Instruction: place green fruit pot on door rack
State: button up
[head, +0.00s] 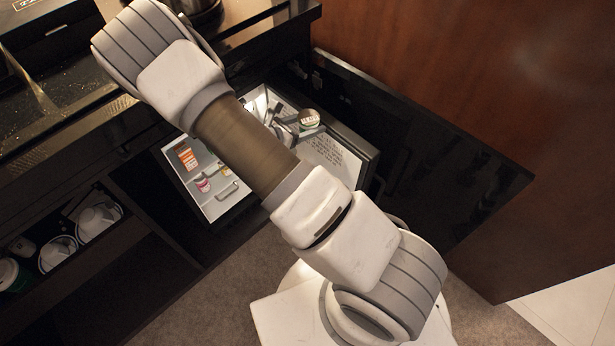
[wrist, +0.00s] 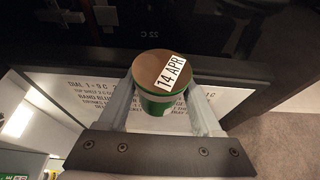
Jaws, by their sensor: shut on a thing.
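The green fruit pot (wrist: 146,75) has a brown lid with a white "14 APR" label, and its green side shows below the lid. My gripper (wrist: 162,88) is shut on it, one finger on each side, in the wrist view. In the head view the pot (head: 309,118) is at the far end of my arm, over the open minibar door. The door's white inner panel with printed text (head: 333,163) lies behind and below the pot; the same panel (wrist: 90,84) shows in the wrist view. I cannot make out the door rack clearly, and my arm hides part of the door.
The lit minibar interior (head: 208,207) holds an orange carton (head: 186,156) and a small jar (head: 203,185). A dark cabinet panel (head: 440,150) stands to the right. A shelf with white cups (head: 97,220) is at the lower left. Carpet (head: 190,300) is open in front.

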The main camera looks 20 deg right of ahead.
notch_tip(320, 180, down, 24)
jog(key=b, duration=0.7)
jog(key=shift+r, duration=0.2)
jog(key=shift+f+b, duration=0.1)
jog(key=shift+b, duration=0.25)
jog(key=shift+f, duration=0.15)
jog(key=o, duration=1.5)
